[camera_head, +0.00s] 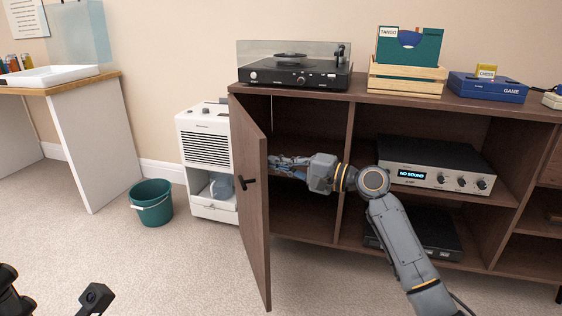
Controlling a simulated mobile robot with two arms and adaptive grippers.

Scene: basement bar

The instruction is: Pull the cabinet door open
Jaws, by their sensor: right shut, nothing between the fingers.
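The brown cabinet door (252,215) stands open, swung out toward me from the left end of the cabinet (345,100). Its black handle (246,183) is on the face turned to the left. My right gripper (272,161) points left, inside the opening on the inner side of the door. It is shut and empty, its fingertips at or close to the door's inner face; whether they touch, I cannot tell. Part of my left arm shows at the lower left; its gripper's fingers are not seen.
A white dehumidifier-like appliance (206,150) stands left of the door, with a green bucket (152,204) beside it. A turntable (295,72) and a record crate (405,80) sit on top. An amplifier (435,165) fills the middle shelf. Carpet in front is clear.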

